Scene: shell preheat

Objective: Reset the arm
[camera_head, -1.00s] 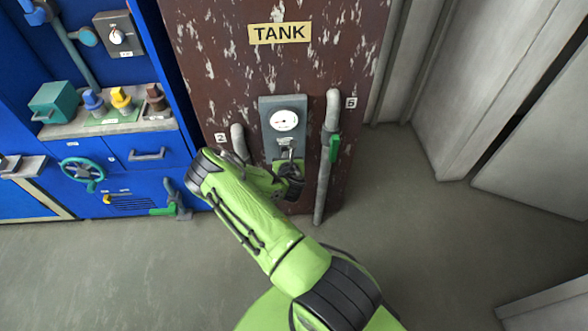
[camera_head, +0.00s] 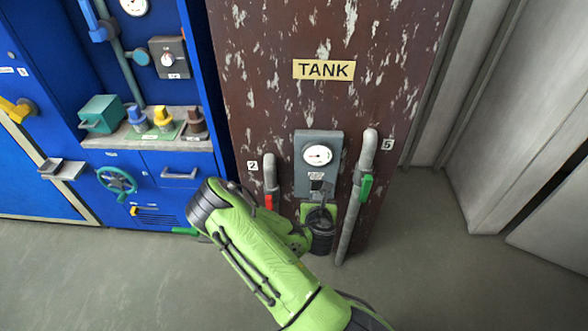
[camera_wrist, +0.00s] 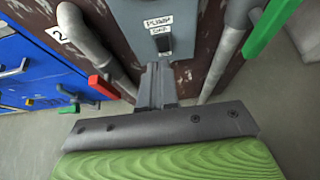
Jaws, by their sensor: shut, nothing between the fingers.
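My green arm (camera_head: 260,255) reaches up from the bottom toward the tank panel. My gripper (camera_wrist: 157,72) is shut and empty in the wrist view, its fingers pointing at the grey gauge panel (camera_wrist: 190,15) and its dark switch. I cannot tell whether the fingertips touch the switch. In the head view the gripper (camera_head: 318,192) is in front of the lower part of the gauge panel (camera_head: 312,138), whose round white gauge shows above it.
The brown tank (camera_head: 250,95) carries pipe 2 with a red handle (camera_head: 268,201) at left and pipe 5 with a green handle (camera_head: 366,187) at right, close beside my gripper. A blue cabinet (camera_head: 168,195) stands left. The grey floor (camera_head: 420,270) is clear at right.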

